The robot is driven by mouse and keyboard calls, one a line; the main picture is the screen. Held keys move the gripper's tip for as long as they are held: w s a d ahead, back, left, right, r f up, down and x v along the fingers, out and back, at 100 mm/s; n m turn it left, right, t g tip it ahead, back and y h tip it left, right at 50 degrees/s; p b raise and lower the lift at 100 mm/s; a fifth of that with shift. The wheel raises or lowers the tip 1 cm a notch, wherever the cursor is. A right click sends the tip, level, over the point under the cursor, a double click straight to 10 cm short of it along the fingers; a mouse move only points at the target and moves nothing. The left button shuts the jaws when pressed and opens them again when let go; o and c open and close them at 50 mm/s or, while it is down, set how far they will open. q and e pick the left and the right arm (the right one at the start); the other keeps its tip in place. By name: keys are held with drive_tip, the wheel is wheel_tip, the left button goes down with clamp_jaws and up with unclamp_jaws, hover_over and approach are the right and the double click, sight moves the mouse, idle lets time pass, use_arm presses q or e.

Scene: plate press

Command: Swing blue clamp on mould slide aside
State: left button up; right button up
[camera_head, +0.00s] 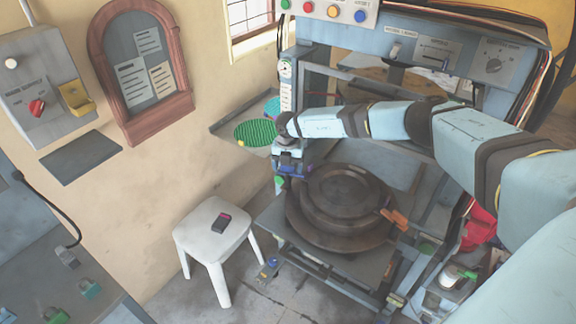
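The mould slide (270,222) juts out of the press and bears a round, brown stepped mould (345,200). My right gripper (287,168) reaches across from the right and points down at the slide's back left corner. Small blue parts show at its tip, close to the mould's left edge; I cannot tell whether they are the blue clamp or part of the gripper. The fingers are too small and covered to tell open from shut. A green piece (279,182) sits just below. An orange clamp (393,217) lies at the mould's right side. My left gripper is not in view.
A white stool (205,245) with a small dark red and black device (221,223) stands left of the slide. A small blue piece (269,264) shows near the slide's lower left. A green round mesh (254,132) lies on a wall shelf behind my gripper.

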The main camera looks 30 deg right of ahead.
drive_tip(key=c, duration=0.8)
drive_tip(key=shift+c, duration=0.2)
drive_tip(key=shift+n, duration=0.3)
drive_tip(key=n+b, duration=0.2)
drive_tip(key=n, duration=0.2)
drive_tip(key=shift+n, duration=0.3)
drive_tip(key=n+b, duration=0.1)
drive_tip(key=n, duration=0.2)
drive_tip(key=shift+n+b, duration=0.3)
drive_tip(key=shift+b, duration=0.1)
drive_tip(key=n+b, duration=0.3)
drive_tip(key=n, duration=0.3)
drive_tip(key=shift+n+b, duration=0.7)
drive_tip(key=shift+n, duration=0.8)
drive_tip(key=shift+r, duration=0.1)
